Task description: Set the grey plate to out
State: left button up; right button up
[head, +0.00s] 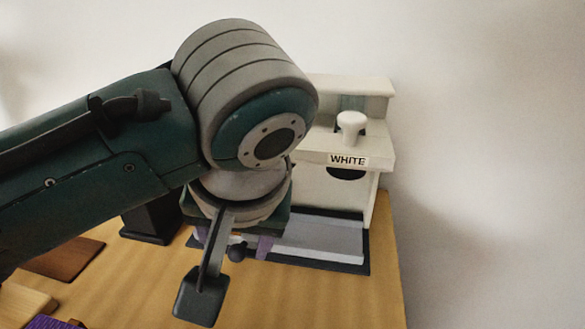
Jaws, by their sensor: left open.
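A light grey plate (322,238) lies on a dark base at the foot of a white stand (380,140) labelled WHITE. The plate's left part is hidden behind my left arm and gripper. My left gripper (208,280) is open, pointing down in front of and to the left of the plate. One dark finger pad shows clearly; I cannot tell whether it touches anything. A small dark ball-shaped knob (237,252) shows right beside the finger; what it is fixed to is hidden. My right gripper is not in view.
The stand has a white knob (352,122) on top and a dark opening below the label. A dark block (150,226) stands at left. A brown square (62,258), a pale wooden piece and a purple swatch lie at lower left. The front right counter is clear.

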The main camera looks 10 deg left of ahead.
pick_arm(q)
jog(key=shift+x, duration=1.05)
jog(key=shift+c, duration=0.3)
grip_shut()
dwell(0.3)
